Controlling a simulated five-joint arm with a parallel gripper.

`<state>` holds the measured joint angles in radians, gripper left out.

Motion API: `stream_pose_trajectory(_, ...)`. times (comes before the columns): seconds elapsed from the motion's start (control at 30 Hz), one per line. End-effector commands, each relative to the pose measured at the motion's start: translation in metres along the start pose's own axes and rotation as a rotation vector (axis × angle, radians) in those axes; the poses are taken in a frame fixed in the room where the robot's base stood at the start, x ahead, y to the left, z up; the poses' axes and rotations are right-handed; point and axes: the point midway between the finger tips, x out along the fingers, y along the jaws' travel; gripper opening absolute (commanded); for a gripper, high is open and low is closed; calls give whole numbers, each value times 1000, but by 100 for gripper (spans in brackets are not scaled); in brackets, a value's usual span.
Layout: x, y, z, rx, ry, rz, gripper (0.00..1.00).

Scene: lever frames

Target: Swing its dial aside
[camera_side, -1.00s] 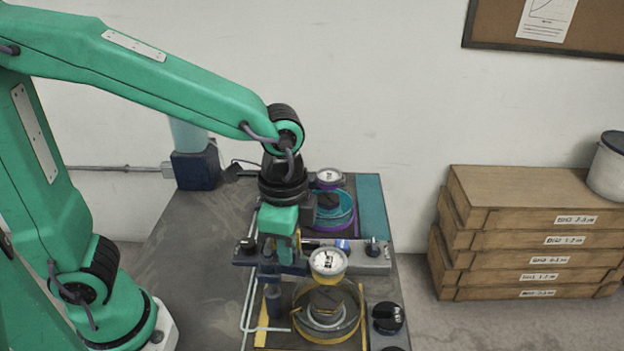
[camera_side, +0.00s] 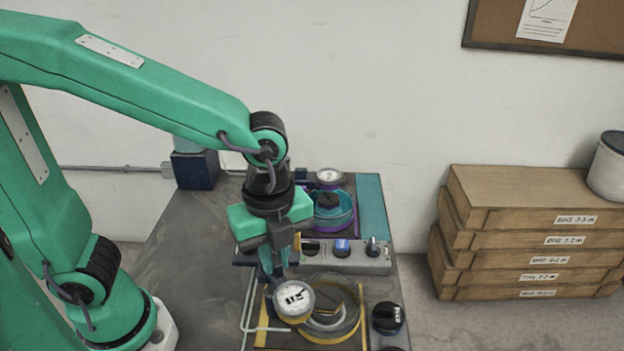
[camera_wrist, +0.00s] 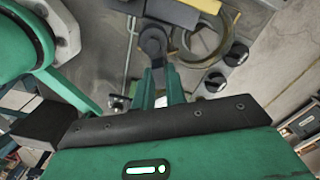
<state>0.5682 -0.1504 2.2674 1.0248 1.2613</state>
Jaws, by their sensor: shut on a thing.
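The white-faced dial (camera_side: 294,300) with a yellow rim is in the side view, at the left of the round ring (camera_side: 352,328) on the yellow-edged front station. It overlaps the ring's left part in the picture. My gripper (camera_side: 272,276) points down just behind and left of the dial, shut on what looks like the dial's arm. The grip point itself is mostly hidden. In the wrist view my gripper (camera_wrist: 162,88) has its fingers close together at a dark round-ended part (camera_wrist: 153,40), with the ring (camera_wrist: 206,42) to the right.
A rear station holds a second dial (camera_side: 329,177) above a purple and teal ring (camera_side: 333,215). A grey block (camera_side: 350,258) with knobs lies between the stations. A black knob (camera_side: 388,319) stands right of the front ring. Stacked wooden boxes (camera_side: 525,235) are far right.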

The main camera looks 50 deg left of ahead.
Motion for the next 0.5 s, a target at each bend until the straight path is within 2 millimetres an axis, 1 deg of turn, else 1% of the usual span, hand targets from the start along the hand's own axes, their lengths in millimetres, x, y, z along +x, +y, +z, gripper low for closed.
stream_pose_trajectory(0.1,-1,4,0,111,1,-2,0)
stream_pose_trajectory(0.3,-1,9,0,276,1,-3,0)
stream_pose_trajectory(0.5,-1,12,2,390,0,-2,0)
